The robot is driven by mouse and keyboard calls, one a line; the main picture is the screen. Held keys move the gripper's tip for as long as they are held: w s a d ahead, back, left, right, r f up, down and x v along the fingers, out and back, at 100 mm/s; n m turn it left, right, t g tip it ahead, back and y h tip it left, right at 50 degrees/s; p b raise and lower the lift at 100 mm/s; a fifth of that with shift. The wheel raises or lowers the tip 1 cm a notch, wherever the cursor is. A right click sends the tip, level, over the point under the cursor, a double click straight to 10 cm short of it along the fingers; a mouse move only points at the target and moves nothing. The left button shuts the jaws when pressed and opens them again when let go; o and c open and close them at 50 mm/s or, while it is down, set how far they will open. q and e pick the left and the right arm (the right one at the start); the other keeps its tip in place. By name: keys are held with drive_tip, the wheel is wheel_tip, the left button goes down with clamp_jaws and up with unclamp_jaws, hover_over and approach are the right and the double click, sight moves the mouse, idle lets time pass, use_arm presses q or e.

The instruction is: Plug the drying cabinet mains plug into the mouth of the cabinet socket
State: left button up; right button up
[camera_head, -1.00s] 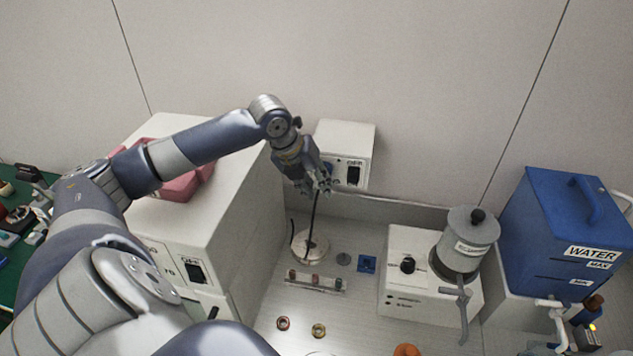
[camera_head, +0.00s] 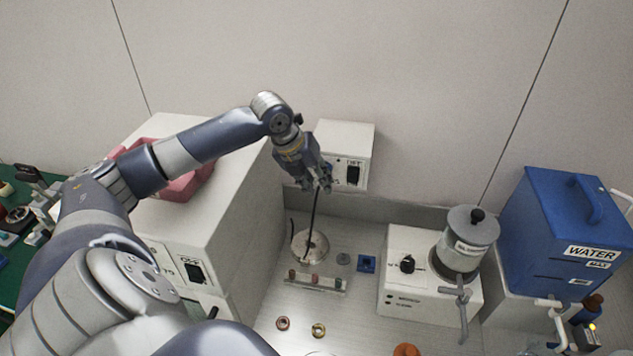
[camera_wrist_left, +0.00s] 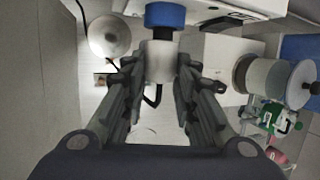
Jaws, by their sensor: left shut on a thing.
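My left gripper (camera_head: 318,188) is in front of the lower left of a white switch box (camera_head: 345,146) on the back wall. In the left wrist view its fingers (camera_wrist_left: 160,80) are shut on the plug, which has a pale body (camera_wrist_left: 160,62), a black collar and a blue end (camera_wrist_left: 165,15). The blue end points away from the gripper, near the white box's edge (camera_wrist_left: 205,14). A black cord (camera_head: 314,218) hangs from the gripper toward the bench. The socket mouth cannot be made out. My right gripper is not in view.
A large white cabinet (camera_head: 250,215) with a pink item on top stands left. A round metal disc (camera_head: 309,246), a small rack (camera_head: 316,284) and a blue block (camera_head: 366,264) lie below. A white machine (camera_head: 405,300) and a blue water tank (camera_head: 560,225) stand right.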

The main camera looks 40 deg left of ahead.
use_arm(q)
drive_tip(key=shift+w+a+r, duration=0.1)
drive_tip(key=shift+w+a, duration=0.2)
drive_tip(key=shift+w, duration=0.3)
drive_tip(key=o, duration=1.1)
drive_tip(key=shift+s+r, duration=0.1)
drive_tip(key=shift+r, duration=0.15)
drive_tip(key=v, duration=1.1)
drive_tip(key=shift+r, duration=0.1)
drive_tip(key=shift+a, duration=0.1)
